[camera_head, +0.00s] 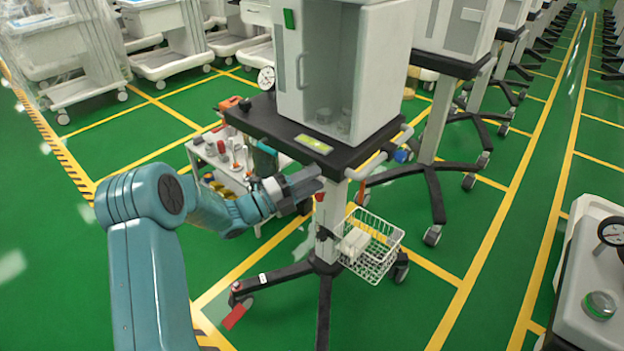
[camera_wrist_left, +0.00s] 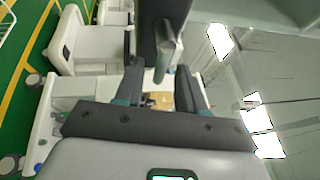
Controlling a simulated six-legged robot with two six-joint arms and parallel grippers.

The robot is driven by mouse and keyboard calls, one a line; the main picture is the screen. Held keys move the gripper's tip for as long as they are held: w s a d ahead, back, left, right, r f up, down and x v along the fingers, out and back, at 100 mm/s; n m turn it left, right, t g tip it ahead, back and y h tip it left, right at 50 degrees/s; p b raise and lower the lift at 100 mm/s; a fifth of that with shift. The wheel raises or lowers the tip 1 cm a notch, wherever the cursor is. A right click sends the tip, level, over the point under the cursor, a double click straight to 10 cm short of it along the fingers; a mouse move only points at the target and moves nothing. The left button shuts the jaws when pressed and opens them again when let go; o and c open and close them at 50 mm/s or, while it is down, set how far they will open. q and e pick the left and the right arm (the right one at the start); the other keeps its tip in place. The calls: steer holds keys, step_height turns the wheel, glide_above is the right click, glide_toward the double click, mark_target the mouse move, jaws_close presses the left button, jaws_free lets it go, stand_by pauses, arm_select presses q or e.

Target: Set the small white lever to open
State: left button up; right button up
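My left gripper (camera_head: 306,185) is beside the front left edge of a cart's dark shelf (camera_head: 290,135), close below it in the head view. In the left wrist view the two dark fingers of this gripper (camera_wrist_left: 157,85) are apart with a gap between them. A short pale grey bar (camera_wrist_left: 167,58) hangs by a dark edge (camera_wrist_left: 152,25) at the top of that gap. It may be the small white lever, but I cannot tell for sure. I cannot tell whether a finger touches it. In the head view no lever can be made out; my gripper may hide it. My right gripper is not in view.
A white cabinet (camera_head: 375,60) stands on the shelf, with a pale rail (camera_head: 370,165) at its right. A white wire basket (camera_head: 385,262) hangs on the column below. A tool trolley (camera_head: 225,165) stands behind my arm. Green floor is free at the front.

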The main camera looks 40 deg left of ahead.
arm_select(q)
steer(key=shift+w+d, duration=0.15)
steer(key=shift+w, duration=0.05)
steer(key=shift+c, duration=0.3)
jaws_close()
